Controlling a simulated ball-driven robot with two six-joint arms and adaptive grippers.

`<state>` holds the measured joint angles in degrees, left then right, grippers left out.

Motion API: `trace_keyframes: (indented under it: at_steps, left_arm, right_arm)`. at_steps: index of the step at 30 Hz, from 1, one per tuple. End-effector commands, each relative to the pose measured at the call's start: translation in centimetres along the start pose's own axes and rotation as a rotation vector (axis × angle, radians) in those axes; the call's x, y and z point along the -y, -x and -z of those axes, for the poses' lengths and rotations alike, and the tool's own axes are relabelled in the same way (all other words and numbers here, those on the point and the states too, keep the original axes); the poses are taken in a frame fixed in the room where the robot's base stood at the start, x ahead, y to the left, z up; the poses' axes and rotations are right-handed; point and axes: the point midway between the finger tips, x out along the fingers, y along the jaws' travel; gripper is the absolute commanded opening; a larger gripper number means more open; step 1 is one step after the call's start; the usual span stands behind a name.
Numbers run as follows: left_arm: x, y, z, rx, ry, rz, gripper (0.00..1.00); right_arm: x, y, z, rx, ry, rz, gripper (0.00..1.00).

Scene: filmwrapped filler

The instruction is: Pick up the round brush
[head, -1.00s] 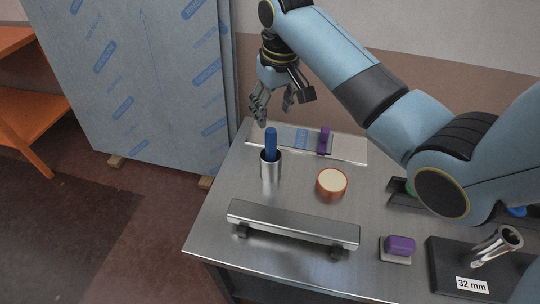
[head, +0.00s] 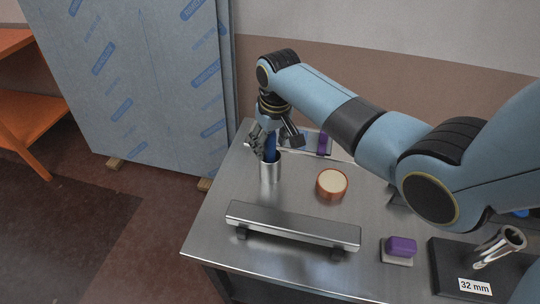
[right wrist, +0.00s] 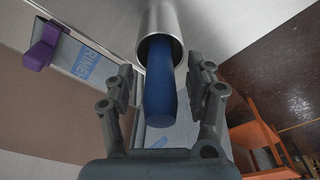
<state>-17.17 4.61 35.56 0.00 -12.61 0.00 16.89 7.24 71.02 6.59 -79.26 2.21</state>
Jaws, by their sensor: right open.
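A round brush shows only as its blue handle (head: 270,144), standing out of a steel cup (head: 270,170) on the metal table; its lower end is hidden in the cup. In the right wrist view the blue handle (right wrist: 160,85) comes out of the cup's mouth (right wrist: 163,22) toward the camera. My right gripper (head: 270,150) is above the cup, around the handle. In the right wrist view the right gripper's fingers (right wrist: 163,92) are open, one on each side of the handle, with gaps to it. My left gripper is not in view.
An orange-rimmed round tin (head: 332,183) stands right of the cup. A raised metal bar (head: 292,226) lies in front. A purple block (head: 401,246) and a black stand marked 32 mm (head: 450,268) are at front right. A purple-handled tool (head: 323,143) lies behind.

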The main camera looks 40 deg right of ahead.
Motion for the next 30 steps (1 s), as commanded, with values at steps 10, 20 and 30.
trace_keyframes:
  at_steps: [10, 20, 30]
  left_arm:
    - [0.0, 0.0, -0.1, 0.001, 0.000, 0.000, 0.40]
    - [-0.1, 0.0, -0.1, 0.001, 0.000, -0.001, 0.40]
    - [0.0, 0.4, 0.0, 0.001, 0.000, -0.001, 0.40]
  right_arm:
    - [0.0, 0.1, 0.0, 0.000, 0.000, 0.000, 0.23]
    - [0.0, 0.1, 0.0, 0.000, 0.000, 0.000, 0.00]
    - [0.0, 3.7, 0.7, -0.006, 0.001, 0.000, 0.00]
